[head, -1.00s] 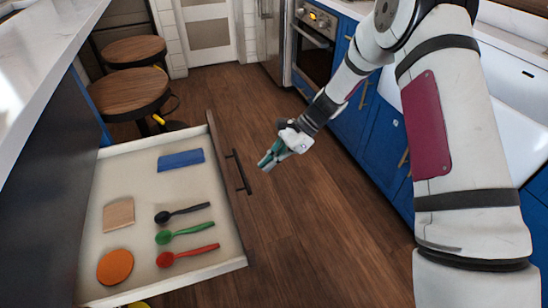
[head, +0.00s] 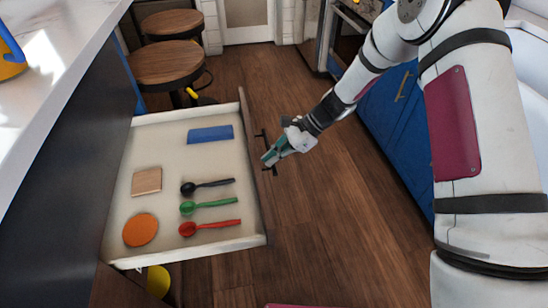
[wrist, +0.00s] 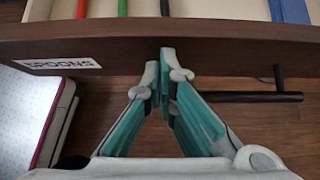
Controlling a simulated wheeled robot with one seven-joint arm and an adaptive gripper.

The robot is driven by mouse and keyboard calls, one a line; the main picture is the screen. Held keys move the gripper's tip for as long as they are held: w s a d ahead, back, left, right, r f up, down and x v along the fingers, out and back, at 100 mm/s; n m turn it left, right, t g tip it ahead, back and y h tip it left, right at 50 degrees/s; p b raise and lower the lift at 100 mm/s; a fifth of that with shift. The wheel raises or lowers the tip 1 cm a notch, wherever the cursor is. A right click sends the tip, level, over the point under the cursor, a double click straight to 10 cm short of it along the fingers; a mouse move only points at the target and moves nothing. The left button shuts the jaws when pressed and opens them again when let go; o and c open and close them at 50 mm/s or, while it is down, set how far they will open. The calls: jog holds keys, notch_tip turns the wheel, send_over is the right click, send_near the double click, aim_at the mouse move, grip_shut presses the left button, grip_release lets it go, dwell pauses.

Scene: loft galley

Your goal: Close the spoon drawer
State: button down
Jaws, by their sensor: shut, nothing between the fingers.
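The spoon drawer (head: 157,119) stands pulled out from the dark island at the left in the head view. Inside lie a black spoon (head: 208,186), a green spoon (head: 209,205) and a red spoon (head: 210,226). The wrist view shows its wooden front (wrist: 235,42) with a "SPOONS" label (wrist: 58,63) and a dark bar handle (wrist: 250,97). My gripper (head: 268,160) is shut and empty, just outside the drawer front near the handle. In the wrist view its fingertips (wrist: 164,55) are at the front, between label and handle; I cannot tell whether they touch it.
The drawer also holds a blue block (head: 210,134), a tan square (head: 147,181) and an orange disc (head: 140,230). Round stools (head: 172,63) stand behind the drawer. Blue cabinets (head: 392,125) line the right side. The wooden floor (head: 320,215) between is clear.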

jog(key=shift+a, duration=0.1)
jog(key=s+a, duration=0.3)
jog(key=a, duration=0.9)
jog(key=s+a, duration=0.4)
jog(key=a, duration=0.9)
jog(key=s+a, duration=0.4)
jog(key=a, duration=0.8)
jog(key=shift+a, duration=0.4)
